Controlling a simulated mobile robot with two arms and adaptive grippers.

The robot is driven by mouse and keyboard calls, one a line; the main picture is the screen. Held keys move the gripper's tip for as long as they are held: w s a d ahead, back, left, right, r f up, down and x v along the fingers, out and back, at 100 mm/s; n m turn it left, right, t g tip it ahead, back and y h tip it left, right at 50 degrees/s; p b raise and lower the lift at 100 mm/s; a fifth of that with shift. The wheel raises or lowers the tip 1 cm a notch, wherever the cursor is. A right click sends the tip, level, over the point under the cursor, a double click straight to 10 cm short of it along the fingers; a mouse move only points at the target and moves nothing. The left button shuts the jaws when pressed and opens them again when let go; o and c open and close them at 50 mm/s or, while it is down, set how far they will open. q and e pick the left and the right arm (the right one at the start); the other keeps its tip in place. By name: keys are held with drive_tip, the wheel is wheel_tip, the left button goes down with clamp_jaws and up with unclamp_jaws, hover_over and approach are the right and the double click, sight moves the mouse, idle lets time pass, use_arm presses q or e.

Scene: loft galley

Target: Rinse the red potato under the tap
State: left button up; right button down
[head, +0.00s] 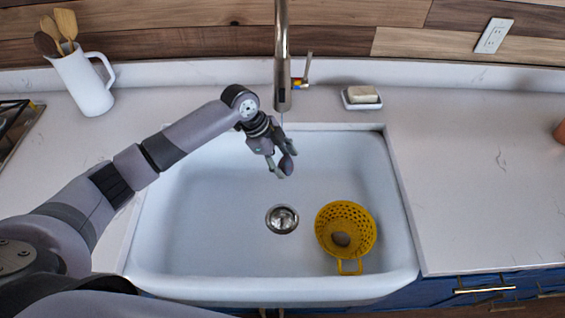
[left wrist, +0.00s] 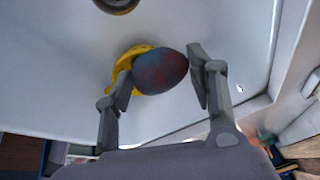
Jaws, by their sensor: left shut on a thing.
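My left gripper (head: 281,166) is shut on the red potato (head: 287,164) and holds it over the back part of the white sink (head: 190,210). The potato looks dark in the head view. In the left wrist view the potato (left wrist: 160,71) is dark red with bluish-grey patches, between the two fingers. The tap (head: 282,60) stands behind the sink; its spout end is above the gripper, and the potato is a little in front of it. A faint thin line shows under the spout; I cannot tell whether it is water. My right gripper is out of view.
A yellow colander (head: 325,228) stands in the sink at front right, with a brownish thing in it. The drain (head: 282,219) is left of it. A soap dish (head: 361,103) and a white jug of utensils (head: 82,85) stand on the counter. The right counter is mostly clear.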

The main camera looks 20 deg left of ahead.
use_arm(q)
drive_tip(key=shift+d, duration=0.2)
drive_tip(key=shift+a, duration=0.15)
drive_tip(key=shift+a+p, duration=0.3)
drive_tip(key=shift+a, duration=0.2)
drive_tip(key=shift+d, duration=0.15)
drive_tip(key=shift+d, duration=0.5)
drive_tip(key=shift+a, duration=0.15)
drive_tip(key=shift+a+p, duration=0.4)
drive_tip(key=shift+a, duration=0.1)
